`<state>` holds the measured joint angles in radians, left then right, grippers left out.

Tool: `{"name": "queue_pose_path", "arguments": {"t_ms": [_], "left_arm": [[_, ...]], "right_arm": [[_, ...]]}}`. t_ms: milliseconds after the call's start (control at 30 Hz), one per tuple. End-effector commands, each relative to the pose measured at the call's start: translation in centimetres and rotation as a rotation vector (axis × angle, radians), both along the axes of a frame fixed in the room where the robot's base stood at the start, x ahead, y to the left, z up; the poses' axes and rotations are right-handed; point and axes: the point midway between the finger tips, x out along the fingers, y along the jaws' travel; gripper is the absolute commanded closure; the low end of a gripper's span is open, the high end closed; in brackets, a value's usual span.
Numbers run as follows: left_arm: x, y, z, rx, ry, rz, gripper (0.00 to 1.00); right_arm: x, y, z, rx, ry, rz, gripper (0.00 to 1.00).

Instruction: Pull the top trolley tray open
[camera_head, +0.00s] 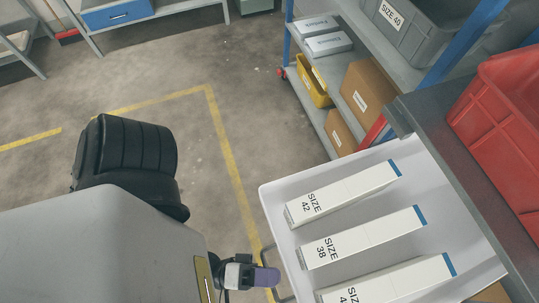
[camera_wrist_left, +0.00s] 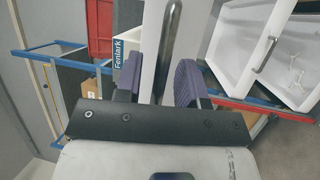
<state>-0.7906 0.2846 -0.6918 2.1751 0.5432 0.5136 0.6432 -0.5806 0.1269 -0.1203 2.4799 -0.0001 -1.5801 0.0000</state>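The white trolley tray (camera_head: 277,207) stands out to the left from under a grey top (camera_head: 455,165) in the head view. Several white shoe-size boxes lie in it, among them SIZE 42 (camera_head: 345,192) and SIZE 38 (camera_head: 362,238). A grey bar handle (camera_head: 286,299) is on its left side, partly hidden by my left gripper (camera_head: 262,277). In the left wrist view, my left gripper (camera_wrist_left: 160,82) has its purple pads apart on either side of a grey bar (camera_wrist_left: 173,30), with a gap showing at the left pad. My right gripper is not in view.
A red crate (camera_head: 495,125) sits on the grey top. A blue-framed shelf holds a yellow bin (camera_head: 313,88), cartons (camera_head: 367,97) and a grey SIZE 40 crate (camera_head: 410,33). Another white tray with a handle (camera_wrist_left: 265,53) shows in the wrist view.

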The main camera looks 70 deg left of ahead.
Motion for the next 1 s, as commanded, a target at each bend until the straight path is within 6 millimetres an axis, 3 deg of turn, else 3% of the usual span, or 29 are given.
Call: {"name": "queue_pose_path", "arguments": {"t_ms": [167, 700, 1000], "left_arm": [[-0.8, 0.3, -0.2, 0.002, 0.003, -0.002, 0.64], [-9.9, 3.6, -1.8, 0.002, 0.003, -0.003, 0.64], [-12.5, 4.6, -2.3, 0.001, 0.001, -0.001, 0.64]], "right_arm": [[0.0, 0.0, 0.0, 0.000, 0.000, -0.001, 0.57], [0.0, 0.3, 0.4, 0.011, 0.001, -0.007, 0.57], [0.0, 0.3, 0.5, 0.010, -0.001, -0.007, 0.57]]}}
